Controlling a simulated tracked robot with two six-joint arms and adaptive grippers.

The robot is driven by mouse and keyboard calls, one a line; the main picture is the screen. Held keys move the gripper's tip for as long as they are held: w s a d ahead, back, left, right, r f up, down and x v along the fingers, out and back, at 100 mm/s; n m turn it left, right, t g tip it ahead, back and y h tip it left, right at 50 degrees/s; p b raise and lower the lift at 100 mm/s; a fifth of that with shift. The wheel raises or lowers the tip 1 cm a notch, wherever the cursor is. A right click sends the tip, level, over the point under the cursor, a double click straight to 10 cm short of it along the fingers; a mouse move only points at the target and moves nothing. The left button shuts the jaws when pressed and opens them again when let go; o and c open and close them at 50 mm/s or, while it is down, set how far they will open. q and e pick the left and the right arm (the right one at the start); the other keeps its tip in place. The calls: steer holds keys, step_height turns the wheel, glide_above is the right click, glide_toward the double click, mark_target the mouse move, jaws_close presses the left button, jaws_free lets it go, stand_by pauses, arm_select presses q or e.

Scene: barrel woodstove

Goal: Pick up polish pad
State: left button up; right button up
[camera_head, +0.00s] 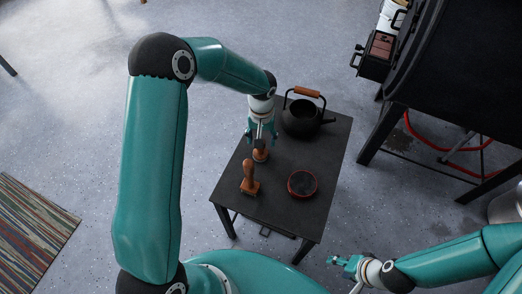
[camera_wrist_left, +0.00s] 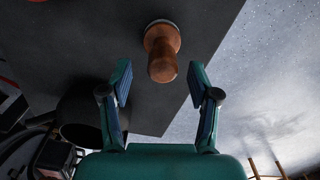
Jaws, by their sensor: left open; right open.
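The likely polish pad, a turned wooden knob (camera_head: 261,155) on a round base, stands on the dark table (camera_head: 318,205). In the left wrist view the wooden knob (camera_wrist_left: 162,58) shows at top centre, with a thin grey rim at its base. My left gripper (camera_head: 258,140) is open just above and behind it; in the left wrist view its fingers (camera_wrist_left: 159,78) are spread with the knob's end near the gap between their tips. They do not appear to touch it. My right gripper (camera_head: 342,262) is open and empty, off the table's front right side.
A wooden-handled tool (camera_head: 250,180) and a round dark tin (camera_head: 302,184) with a reddish rim stand near the knob. A black kettle (camera_head: 302,118) is at the table's back. The black barrel stove (camera_head: 455,75) stands at right. A striped rug (camera_head: 32,232) lies at left.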

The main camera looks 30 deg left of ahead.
arm_select(q)
steer(key=shift+s+f, duration=0.15)
steer(key=shift+f, duration=1.25)
steer(key=shift+s+f, duration=0.1)
steer(key=shift+f, duration=1.3)
jaws_close()
